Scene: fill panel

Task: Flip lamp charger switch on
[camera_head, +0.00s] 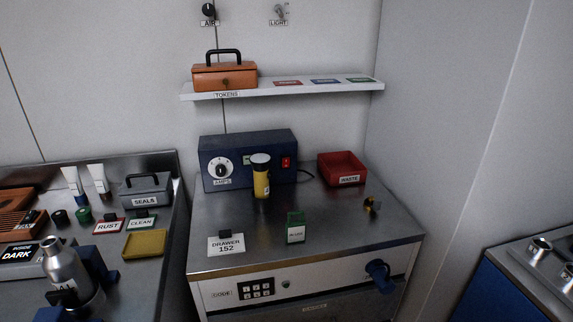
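The lamp charger (240,147) is a dark blue box at the back of the steel-topped cabinet in the middle. Its front has a white dial marked AMPS (221,169) at the left and a small red switch (286,162) at the right. I cannot tell the switch's position at this size. The switch itself is not covered. My gripper is not in view.
A green box (295,227) and a DRAWER 152 card (226,244) are at the front. A shelf (300,88) hangs above. The cabinet top's middle is mostly clear.

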